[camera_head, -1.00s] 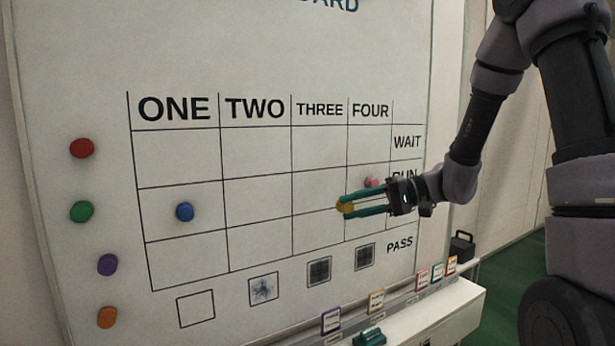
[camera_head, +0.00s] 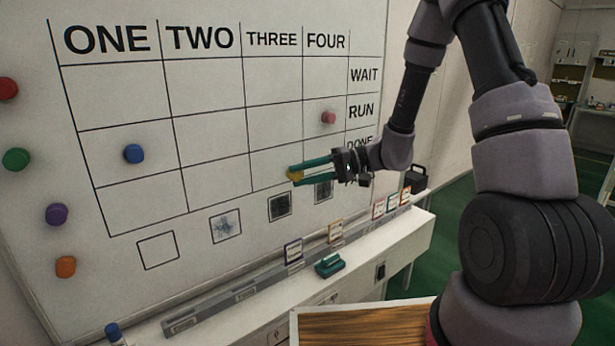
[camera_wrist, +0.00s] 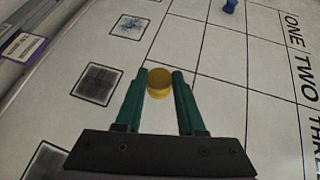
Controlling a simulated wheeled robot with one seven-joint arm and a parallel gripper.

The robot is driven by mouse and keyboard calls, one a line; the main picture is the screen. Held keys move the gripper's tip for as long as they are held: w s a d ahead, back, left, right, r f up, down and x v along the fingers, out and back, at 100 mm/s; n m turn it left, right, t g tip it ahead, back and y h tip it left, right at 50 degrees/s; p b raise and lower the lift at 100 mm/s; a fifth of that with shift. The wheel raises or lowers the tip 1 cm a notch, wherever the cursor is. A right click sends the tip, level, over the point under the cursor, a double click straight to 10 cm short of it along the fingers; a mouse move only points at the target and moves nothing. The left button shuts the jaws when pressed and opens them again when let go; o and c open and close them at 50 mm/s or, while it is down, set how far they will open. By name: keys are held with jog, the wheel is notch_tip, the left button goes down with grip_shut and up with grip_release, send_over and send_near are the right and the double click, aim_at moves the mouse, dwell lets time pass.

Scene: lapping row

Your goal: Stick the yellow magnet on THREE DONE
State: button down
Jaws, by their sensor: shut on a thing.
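The yellow magnet (camera_head: 296,175) is held between the green fingertips of my gripper (camera_head: 294,174). In the head view it overlaps the right part of the THREE column in the DONE row, near the line to FOUR. The wrist view shows the round yellow magnet (camera_wrist: 159,83) between the two fingers of my gripper (camera_wrist: 159,77), near the grid's lower border. I cannot tell whether the magnet touches the whiteboard (camera_head: 210,20). My gripper covers part of the FOUR column's DONE cell and the PASS label.
A blue magnet (camera_head: 133,153) is at ONE RUN and a pink magnet (camera_head: 328,117) at FOUR RUN. Red (camera_head: 8,88), green (camera_head: 15,159), purple (camera_head: 57,214) and orange (camera_head: 65,266) magnets line the left. A ledge (camera_head: 400,240) with cards and a teal object (camera_head: 329,265) lies below.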

jog(key=shift+w+a, duration=0.55)
jog(key=shift+w, duration=0.25)
jog(key=shift+w+a, duration=0.55)
jog(key=shift+w, duration=0.25)
jog(key=shift+w+a, duration=0.55)
jog(key=shift+w, duration=0.25)
jog(key=shift+c, duration=2.2)
grip_release()
jog(key=v, duration=1.1)
jog(key=s+d+r+m+t+h, duration=0.2)
jog(key=s+d+r+h, duration=0.4)
jog(key=s+r, duration=0.3)
jog(key=s+d+r+m+t+h, duration=0.3)
jog(key=s+d+r+t+h, duration=0.2)
jog(key=s+r, duration=0.5)
jog(key=shift+s+d+h, duration=0.8)
jog(key=shift+d+h, duration=0.3)
jog(key=shift+h, duration=0.1)
